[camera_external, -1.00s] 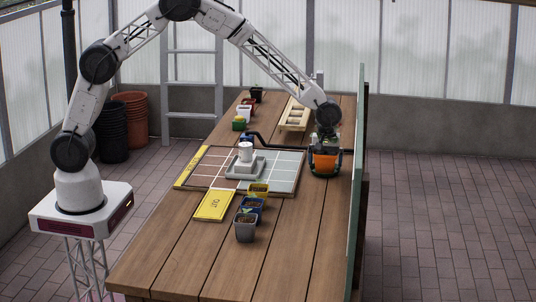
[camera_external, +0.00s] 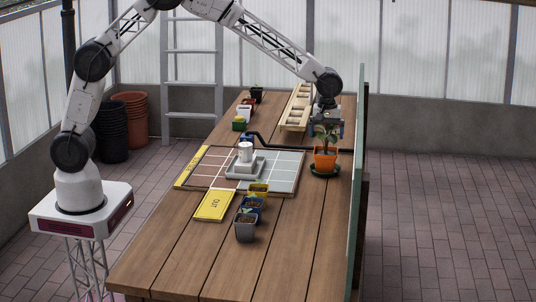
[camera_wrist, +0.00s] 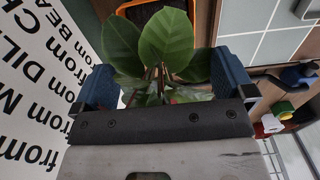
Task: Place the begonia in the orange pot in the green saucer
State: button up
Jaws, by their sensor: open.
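The orange pot (camera_external: 325,160) stands upright in the dark green saucer (camera_external: 323,173), on the right side of the wooden table in the external view. The begonia (camera_external: 325,136) rises from the pot, with broad green leaves. My gripper (camera_external: 326,127) is above the pot at the height of the leaves. In the wrist view its blue fingers (camera_wrist: 166,80) are wide apart, with begonia leaves (camera_wrist: 165,38) between and in front of them. The fingers are clear of the pot.
A green upright panel (camera_external: 357,180) stands close to the right of the pot. Small pots (camera_external: 245,231) stand in front, and a wooden rack (camera_external: 297,108) lies behind. The front right tabletop is clear.

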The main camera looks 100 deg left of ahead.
jog(key=shift+r, duration=1.45)
jog(key=s+d+r+m, duration=0.35)
jog(key=s+r, duration=0.25)
jog(key=s, duration=0.3)
jog(key=s+d+r+m+t, duration=0.1)
jog(key=s+d+r+m, duration=0.2)
jog(key=s+d+r, duration=0.45)
jog(key=s+d+r+m, duration=0.2)
jog(key=s+r+m, duration=0.15)
jog(key=s, duration=0.75)
jog(key=s+d+m, duration=0.3)
jog(key=s+m, duration=0.1)
jog(key=s, duration=1.1)
jog(key=s+d+f+m+t, duration=0.1)
jog(key=s+d+m, duration=0.3)
jog(key=s, duration=1.2)
jog(key=shift+s+d+f+t, duration=0.2)
jog(key=shift+s+f+t, duration=0.05)
jog(key=shift+f+t, duration=0.05)
